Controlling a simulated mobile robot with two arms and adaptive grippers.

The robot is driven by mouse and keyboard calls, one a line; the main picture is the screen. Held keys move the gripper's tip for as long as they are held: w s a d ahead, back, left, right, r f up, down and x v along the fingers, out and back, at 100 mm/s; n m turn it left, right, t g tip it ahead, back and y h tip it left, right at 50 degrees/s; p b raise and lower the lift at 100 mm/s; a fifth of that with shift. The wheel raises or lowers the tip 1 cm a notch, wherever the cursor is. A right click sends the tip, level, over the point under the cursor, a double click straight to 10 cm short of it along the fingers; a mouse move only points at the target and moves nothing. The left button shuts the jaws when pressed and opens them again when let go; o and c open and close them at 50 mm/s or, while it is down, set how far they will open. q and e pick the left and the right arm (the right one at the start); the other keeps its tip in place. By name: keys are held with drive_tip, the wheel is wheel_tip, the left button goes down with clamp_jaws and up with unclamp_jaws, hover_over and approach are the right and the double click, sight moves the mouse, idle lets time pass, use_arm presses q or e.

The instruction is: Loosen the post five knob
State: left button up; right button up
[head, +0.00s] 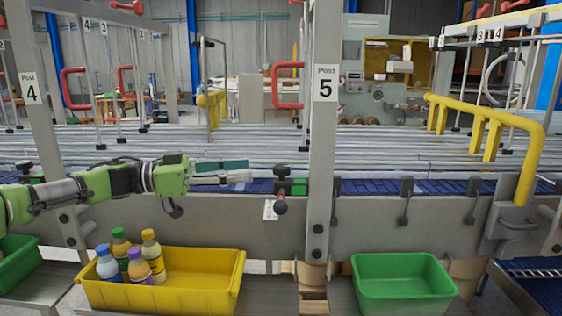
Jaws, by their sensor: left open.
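Post five (325,150) is a grey upright with a white "Post 5" label. My left gripper (240,173) reaches in from the left over the conveyor edge, on a green and grey arm. It is open and looks empty, to the left of and slightly higher than the knob, apart from it in the picture. My right gripper is not in view.
A yellow bin (205,285) with several capped bottles (138,262) stands below my left arm. A green bin (405,290) is right of the post. A red handle (287,86) juts from the post's upper left. A yellow tube rail (530,165) stands at right.

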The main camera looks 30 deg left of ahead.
sight(281, 166)
use_arm(q)
drive_tip(key=x, duration=0.8)
drive_tip(key=shift+w+d+f, duration=0.1)
drive_tip(key=shift+w+f, duration=0.15)
drive_tip(key=shift+w, duration=0.25)
drive_tip(key=shift+w+d, duration=0.4)
drive_tip(key=shift+w, duration=0.05)
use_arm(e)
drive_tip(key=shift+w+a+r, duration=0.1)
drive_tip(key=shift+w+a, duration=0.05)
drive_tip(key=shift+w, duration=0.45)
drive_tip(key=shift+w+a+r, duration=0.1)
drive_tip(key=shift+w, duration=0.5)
use_arm(q)
drive_tip(key=c, duration=1.1)
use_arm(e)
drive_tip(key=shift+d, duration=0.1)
